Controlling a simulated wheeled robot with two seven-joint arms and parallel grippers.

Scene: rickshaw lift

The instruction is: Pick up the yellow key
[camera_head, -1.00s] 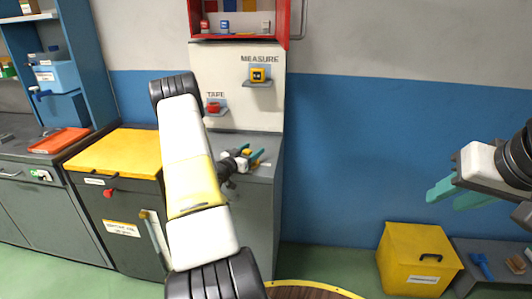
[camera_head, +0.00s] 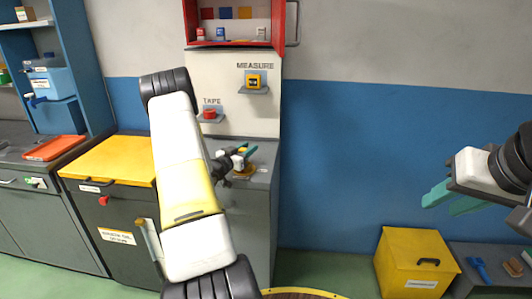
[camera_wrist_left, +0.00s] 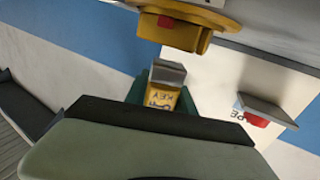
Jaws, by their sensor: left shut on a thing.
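The yellow key (camera_wrist_left: 162,98), with lettering that reads KEY and a grey block-shaped end, shows between the teal fingers in the left wrist view. My left gripper (camera_head: 246,155) is shut on it, above the grey cabinet top in the head view. My right gripper (camera_head: 445,199) is open and empty at the right.
A grey cabinet (camera_head: 262,178) stands by a panel with a red tape roll (camera_head: 209,114) and a yellow measure (camera_head: 253,81) on shelves. A yellow-lidded bin (camera_head: 112,158) is at left, a yellow box (camera_head: 405,265) at lower right. The blue wall area between is clear.

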